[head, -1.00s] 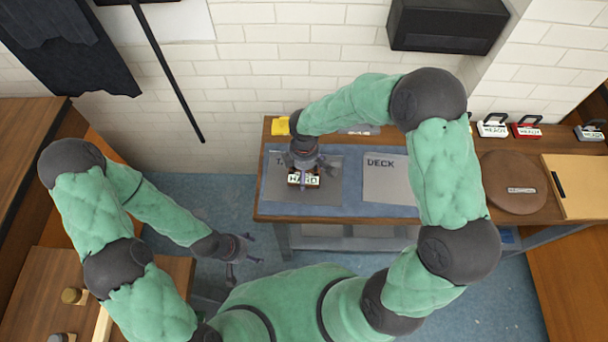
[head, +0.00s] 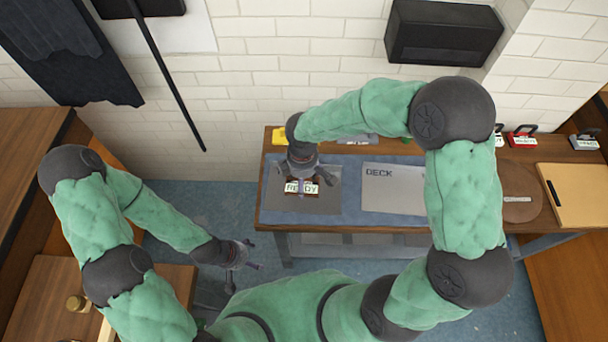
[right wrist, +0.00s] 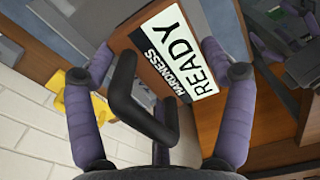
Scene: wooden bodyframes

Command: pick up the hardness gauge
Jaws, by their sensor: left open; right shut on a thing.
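The hardness gauge (head: 301,188) is a brown block with a white display reading READY. It shows over the left grey panel on the bench in the head view. In the right wrist view the gauge (right wrist: 180,60) fills the middle, with HARDNESS lettering and a black loop handle (right wrist: 135,105) toward me. My right gripper (head: 302,170) is shut on the gauge, its purple fingers (right wrist: 160,85) on either side of it. I cannot tell whether its base touches the panel. My left gripper (head: 240,256) is open and empty, over the floor left of the bench.
A panel marked DECK (head: 393,190) lies right of the gauge. A yellow object (head: 279,136) is at the bench's back left. A red-framed device (head: 522,137), a round brown board (head: 520,200) and a tan board (head: 572,194) are at the right.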

